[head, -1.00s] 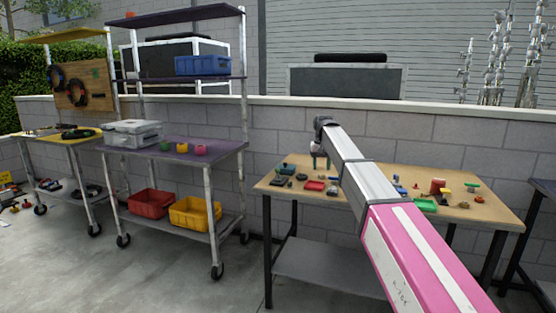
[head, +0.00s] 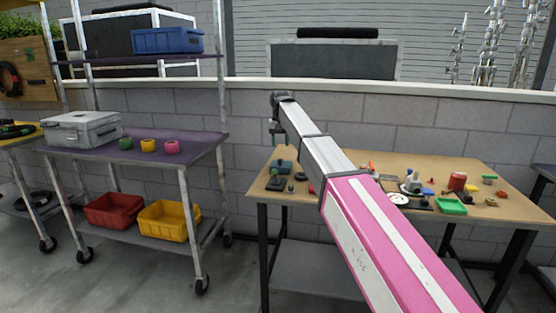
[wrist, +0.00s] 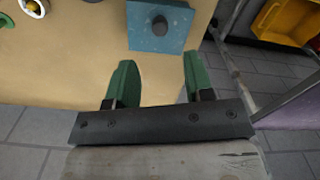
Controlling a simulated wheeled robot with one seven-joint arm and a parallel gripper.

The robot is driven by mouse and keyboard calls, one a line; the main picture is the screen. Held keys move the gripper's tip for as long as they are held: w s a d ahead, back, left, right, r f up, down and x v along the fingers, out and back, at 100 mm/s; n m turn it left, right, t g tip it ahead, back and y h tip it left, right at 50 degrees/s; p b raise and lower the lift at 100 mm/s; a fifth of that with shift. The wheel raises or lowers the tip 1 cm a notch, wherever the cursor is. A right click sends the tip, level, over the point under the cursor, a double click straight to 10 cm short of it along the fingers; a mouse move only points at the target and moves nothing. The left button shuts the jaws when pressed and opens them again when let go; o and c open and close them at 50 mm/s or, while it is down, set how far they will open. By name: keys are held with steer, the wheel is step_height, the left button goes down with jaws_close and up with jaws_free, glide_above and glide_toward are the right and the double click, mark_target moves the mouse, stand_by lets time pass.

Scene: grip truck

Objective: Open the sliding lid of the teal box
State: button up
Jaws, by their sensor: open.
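The teal box (wrist: 143,38) lies on the tan tabletop in the wrist view, near the table's edge, with a dark round knob (wrist: 160,24) on its top. Its lid looks shut, with no gap that I can see. My gripper (wrist: 157,78) is open and empty, its two green fingers apart and pointing toward the box without touching it. In the head view, the teal box (head: 284,167) sits at the left end of the table, and my gripper (head: 274,130) hangs above it.
The tan table (head: 345,157) carries several small items, including a green tray (head: 451,207) and a red can (head: 457,181) on the right. A purple-topped cart (head: 196,146) stands to the left, with a gap between it and the table. A white wheel-like item (wrist: 33,8) lies left of the box.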

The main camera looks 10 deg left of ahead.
mark_target(281, 161)
step_height(281, 161, down, 8)
steer(key=shift+f, duration=0.2)
steer(key=shift+c, duration=0.3)
